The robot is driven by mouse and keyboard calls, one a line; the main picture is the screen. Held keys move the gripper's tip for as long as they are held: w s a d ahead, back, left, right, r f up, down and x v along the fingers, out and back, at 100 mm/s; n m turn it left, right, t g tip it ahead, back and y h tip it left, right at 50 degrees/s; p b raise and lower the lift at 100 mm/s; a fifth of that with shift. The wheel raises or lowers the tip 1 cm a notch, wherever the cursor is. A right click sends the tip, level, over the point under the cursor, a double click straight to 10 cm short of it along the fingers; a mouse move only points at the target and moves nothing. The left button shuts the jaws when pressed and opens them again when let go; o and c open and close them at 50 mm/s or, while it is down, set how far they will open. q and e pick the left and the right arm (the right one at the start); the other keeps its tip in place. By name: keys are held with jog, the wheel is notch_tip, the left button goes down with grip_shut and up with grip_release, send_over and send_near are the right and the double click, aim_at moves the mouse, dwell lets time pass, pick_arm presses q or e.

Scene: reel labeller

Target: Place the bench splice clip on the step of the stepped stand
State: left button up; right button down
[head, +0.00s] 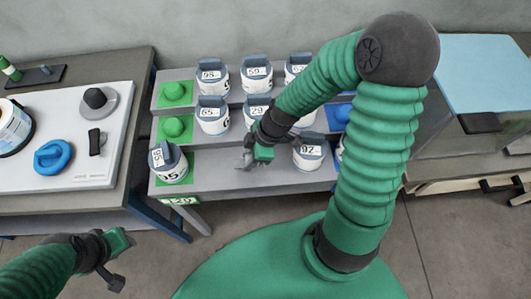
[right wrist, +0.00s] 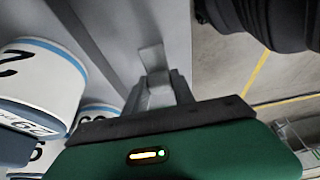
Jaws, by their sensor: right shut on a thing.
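The grey stepped stand (head: 218,172) fills the middle of the head view, its tiers rising toward the wall. My right gripper (head: 250,163) is over the bare part of its lowest step, shut on a small grey piece that I take for the bench splice clip. In the right wrist view the clip (right wrist: 151,58) sticks out beyond the grey fingers (right wrist: 160,92), with the grey stand surface behind it. I cannot tell whether it touches the step. My left gripper (head: 118,258) is low at the left, away from the stand; its jaw opening is unclear.
White reels with blue tops stand on the tiers, including a tilted one (head: 168,163) at lower left and one marked 92 (head: 309,152) right of my gripper. Green knobs (head: 174,92) sit at left. A white panel (head: 70,110) lies on the left bench. A glass-sided case (head: 487,75) is at right.

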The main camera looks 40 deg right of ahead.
jog(key=d, duration=0.4)
jog(key=shift+w+f, duration=0.1)
jog(key=shift+f, duration=0.25)
jog(key=shift+d, duration=0.3)
jog(key=f, duration=0.3)
jog(key=shift+s+f, duration=0.2)
jog(key=shift+s, duration=0.15)
jog(key=shift+w+d+f, duration=0.15)
jog(key=shift+d, duration=0.25)
jog(key=c, duration=1.1)
grip_release()
pick_arm(q)
jog(key=shift+w+a, duration=0.25)
jog(key=shift+a, duration=0.3)
pick_arm(e)
jog(key=shift+o, duration=0.2)
jog(key=shift+a, duration=0.2)
pick_arm(q)
jog(key=shift+f, duration=0.1)
pick_arm(e)
jog(key=shift+r, duration=0.2)
